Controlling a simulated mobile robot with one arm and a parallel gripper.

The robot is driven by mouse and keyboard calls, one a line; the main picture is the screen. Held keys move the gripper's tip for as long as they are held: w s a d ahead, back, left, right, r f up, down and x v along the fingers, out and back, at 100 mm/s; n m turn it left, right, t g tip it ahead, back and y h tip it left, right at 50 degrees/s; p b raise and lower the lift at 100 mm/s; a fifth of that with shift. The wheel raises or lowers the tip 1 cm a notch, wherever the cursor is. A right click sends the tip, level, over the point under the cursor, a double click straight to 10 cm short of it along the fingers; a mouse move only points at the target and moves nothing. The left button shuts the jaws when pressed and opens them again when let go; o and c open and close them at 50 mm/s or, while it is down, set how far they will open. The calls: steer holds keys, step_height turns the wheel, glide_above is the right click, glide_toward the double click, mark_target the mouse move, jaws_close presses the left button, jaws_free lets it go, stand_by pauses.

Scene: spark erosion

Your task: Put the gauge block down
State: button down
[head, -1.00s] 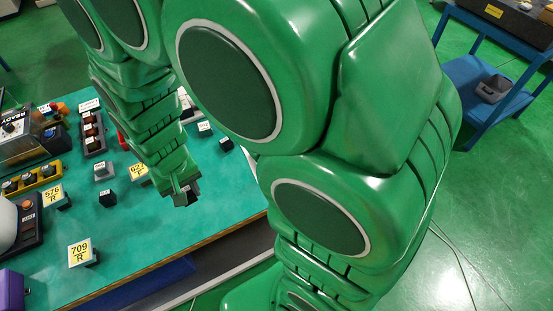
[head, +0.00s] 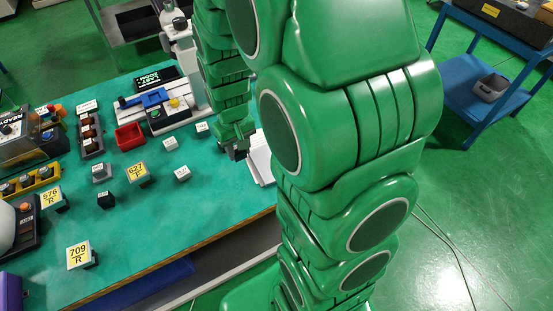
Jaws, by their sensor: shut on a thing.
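My gripper (head: 236,151) hangs at the end of my green arm above the right part of the teal bench top (head: 160,225). It is shut on a small dark grey block, which I take to be the gauge block (head: 238,156). The gripper covers most of the block, so its shape and any label are hidden. The block is close to the left edge of a white, flat stack (head: 261,158) near the bench's right edge. I cannot tell whether it touches the stack or the bench.
Labelled blocks stand left of my gripper, including 627 (head: 136,174), 576 R (head: 52,197) and 709 R (head: 80,256), with a black block (head: 106,200) among them. A red bin (head: 130,136) and a device with a blue part (head: 158,108) stand behind. The bench's front middle is clear.

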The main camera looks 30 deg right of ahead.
glide_above(267, 162)
steer(key=shift+f, duration=4.4)
steer(key=c, duration=0.7)
jaws_free()
steer(key=shift+f, duration=0.15)
